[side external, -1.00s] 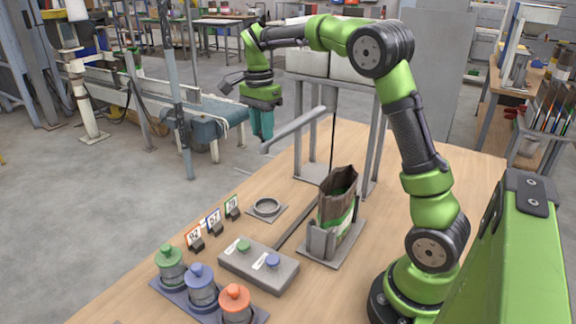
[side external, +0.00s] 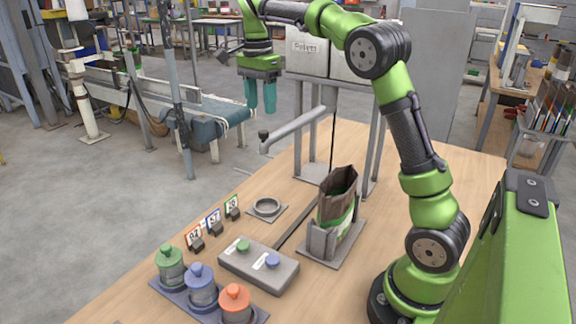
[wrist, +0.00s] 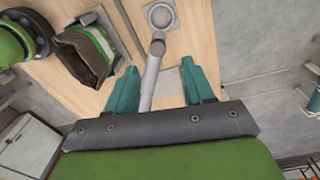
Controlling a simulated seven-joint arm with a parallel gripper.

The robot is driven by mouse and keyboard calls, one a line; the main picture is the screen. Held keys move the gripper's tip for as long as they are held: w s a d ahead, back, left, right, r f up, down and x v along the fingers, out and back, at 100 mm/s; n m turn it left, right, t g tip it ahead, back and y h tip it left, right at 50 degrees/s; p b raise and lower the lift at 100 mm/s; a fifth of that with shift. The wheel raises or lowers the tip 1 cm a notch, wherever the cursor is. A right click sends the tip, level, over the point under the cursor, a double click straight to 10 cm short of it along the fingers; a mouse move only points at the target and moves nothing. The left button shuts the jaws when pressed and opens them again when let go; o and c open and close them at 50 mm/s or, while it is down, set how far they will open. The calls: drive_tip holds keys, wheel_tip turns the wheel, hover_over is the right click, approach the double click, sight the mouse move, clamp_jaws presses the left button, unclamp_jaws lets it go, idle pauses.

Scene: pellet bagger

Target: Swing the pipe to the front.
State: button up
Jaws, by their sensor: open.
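The pipe (side external: 300,129) is a grey swinging tube reaching out to the left from the hopper stand. Its free end has a dark upright knob (side external: 263,134). In the wrist view the pipe (wrist: 150,82) runs between my two fingers, and the knob (wrist: 157,47) shows just beyond the fingertips. My gripper (side external: 260,110) has teal fingers pointing down and is open and empty. It hangs a little above the knob, with a visible gap in the side view. In the wrist view my gripper (wrist: 160,70) has one finger on each side of the pipe.
A round ring (side external: 267,207) lies on the table. A button box (side external: 258,264), number cards (side external: 213,219) and several coloured jars (side external: 201,287) are nearer the front. Space left of the knob is free.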

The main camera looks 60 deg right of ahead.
drive_tip(key=shift+w+r, duration=0.1)
drive_tip(key=shift+r, duration=2.55)
drive_tip(key=f+n, duration=0.1)
drive_tip(key=n, duration=0.1)
drive_tip(key=s+f+n+t, duration=0.1)
drive_tip(key=f+n, duration=0.1)
drive_tip(key=s+f+n, duration=0.1)
drive_tip(key=n, duration=0.2)
drive_tip(key=shift+a+f, duration=0.2)
drive_tip(key=shift+a, duration=0.1)
drive_tip(key=s+a+f+n+t+y, duration=0.1)
drive_tip(key=s+a+f+n+t, duration=0.2)
drive_tip(key=s+a, duration=0.4)
drive_tip(key=s+a+f+n+t+y, duration=0.1)
drive_tip(key=s+a+f+n+t, duration=0.2)
drive_tip(key=s+a+n, duration=0.3)
drive_tip(key=s+a, duration=0.2)
drive_tip(key=s, duration=0.3)
drive_tip(key=shift+s+t, duration=0.25)
drive_tip(key=shift+t, duration=0.05)
